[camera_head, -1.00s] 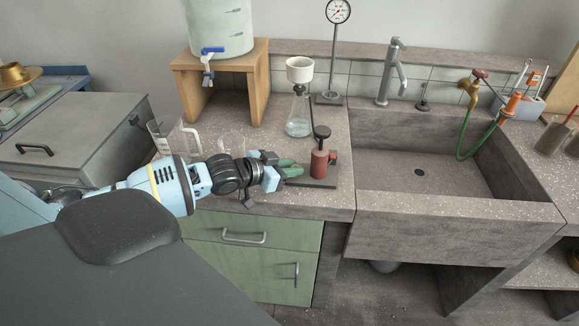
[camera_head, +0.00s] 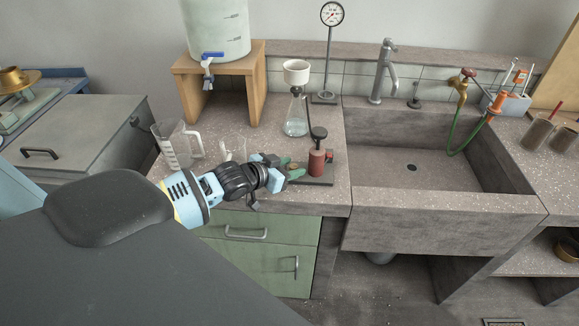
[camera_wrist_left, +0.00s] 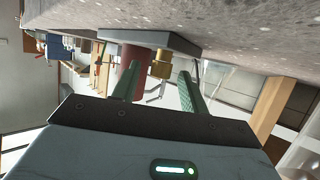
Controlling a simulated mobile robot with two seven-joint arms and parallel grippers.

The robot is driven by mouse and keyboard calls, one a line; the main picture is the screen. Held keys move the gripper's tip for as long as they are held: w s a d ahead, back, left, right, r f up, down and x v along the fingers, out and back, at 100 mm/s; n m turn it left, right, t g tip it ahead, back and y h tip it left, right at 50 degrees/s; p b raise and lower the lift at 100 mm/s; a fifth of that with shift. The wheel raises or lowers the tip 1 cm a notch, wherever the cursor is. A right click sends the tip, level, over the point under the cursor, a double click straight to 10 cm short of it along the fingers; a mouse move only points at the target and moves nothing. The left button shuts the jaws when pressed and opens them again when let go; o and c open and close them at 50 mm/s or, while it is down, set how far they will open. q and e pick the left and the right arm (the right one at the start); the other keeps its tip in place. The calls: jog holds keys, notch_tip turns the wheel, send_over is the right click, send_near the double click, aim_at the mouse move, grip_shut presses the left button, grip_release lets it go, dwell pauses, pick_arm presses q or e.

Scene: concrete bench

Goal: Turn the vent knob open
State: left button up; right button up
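A small pump-like unit with a dark red cylinder (camera_head: 317,163) and a black top (camera_head: 319,133) stands on a dark base plate (camera_head: 316,182) near the bench's front edge. In the left wrist view a brass knob (camera_wrist_left: 161,64) sits on this plate beside the red cylinder (camera_wrist_left: 128,56); I take it for the vent knob. My left gripper (camera_head: 296,170) reaches in from the left, just left of the cylinder. Its green fingers (camera_wrist_left: 158,76) are apart, with the brass knob showing between their tips; contact cannot be told. My right gripper is in neither view.
A flask with a white funnel (camera_head: 296,72) stands behind the unit. A measuring jug (camera_head: 178,146) and a glass beaker (camera_head: 232,150) stand close behind my left arm. A wooden stand (camera_head: 254,88) holds a water tank. The sink (camera_head: 420,205) is to the right.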

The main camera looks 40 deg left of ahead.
pick_arm(q)
jog(key=shift+s+a+r, duration=0.1)
jog(key=shift+s+r, duration=0.1)
jog(key=shift+s, duration=0.3)
jog(key=v, duration=0.5)
jog(key=shift+s+p, duration=0.1)
jog(key=shift+p, duration=0.3)
jog(key=shift+s+a+r, duration=0.15)
jog(key=shift+s+r, duration=0.15)
jog(key=shift+s, duration=0.35)
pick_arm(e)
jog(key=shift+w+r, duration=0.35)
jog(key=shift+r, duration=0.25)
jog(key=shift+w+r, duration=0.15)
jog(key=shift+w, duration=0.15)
